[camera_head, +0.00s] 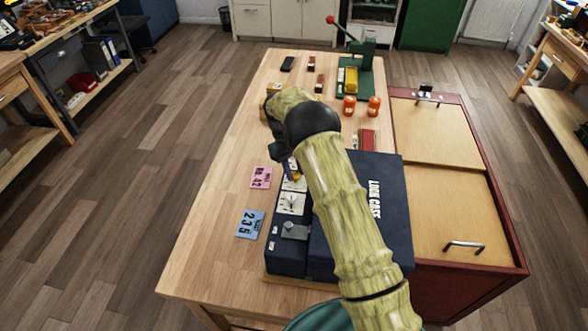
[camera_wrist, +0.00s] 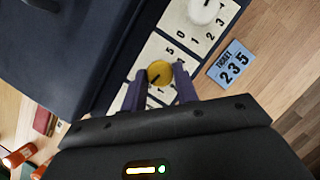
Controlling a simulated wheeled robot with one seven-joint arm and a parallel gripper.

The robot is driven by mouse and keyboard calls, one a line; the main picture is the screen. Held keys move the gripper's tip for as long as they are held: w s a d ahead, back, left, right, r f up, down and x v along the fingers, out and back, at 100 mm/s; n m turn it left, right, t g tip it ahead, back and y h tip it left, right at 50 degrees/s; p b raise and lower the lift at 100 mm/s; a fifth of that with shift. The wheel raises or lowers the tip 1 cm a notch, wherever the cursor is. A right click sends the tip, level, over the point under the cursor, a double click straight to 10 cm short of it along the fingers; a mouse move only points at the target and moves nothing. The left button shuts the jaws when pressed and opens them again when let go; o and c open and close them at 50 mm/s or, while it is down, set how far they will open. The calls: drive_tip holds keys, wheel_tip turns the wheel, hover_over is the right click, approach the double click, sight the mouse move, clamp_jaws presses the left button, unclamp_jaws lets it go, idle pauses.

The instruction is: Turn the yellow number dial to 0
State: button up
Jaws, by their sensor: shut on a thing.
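The yellow number dial (camera_wrist: 159,73) is a round knob with a dark pointer line, set on a white number plate (camera_wrist: 178,50) on the dark blue lock case. My gripper (camera_wrist: 161,82) is shut on the dial, with one purple finger on each side of it. In the head view the lock case (camera_head: 374,185) stands on the wooden table, and my arm hides most of the dial.
A white dial (camera_wrist: 205,10) with its own number plate is beside the yellow one. A blue ticket (camera_head: 250,224) reading 235 and a pink ticket (camera_head: 261,177) lie on the table (camera_head: 200,235) left of the case. Orange objects (camera_head: 374,105) and a green press (camera_head: 357,75) stand farther back.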

idle(0.4)
drive_tip(key=o, duration=0.9)
drive_tip(key=shift+o, duration=0.2)
drive_tip(key=shift+r, duration=0.15)
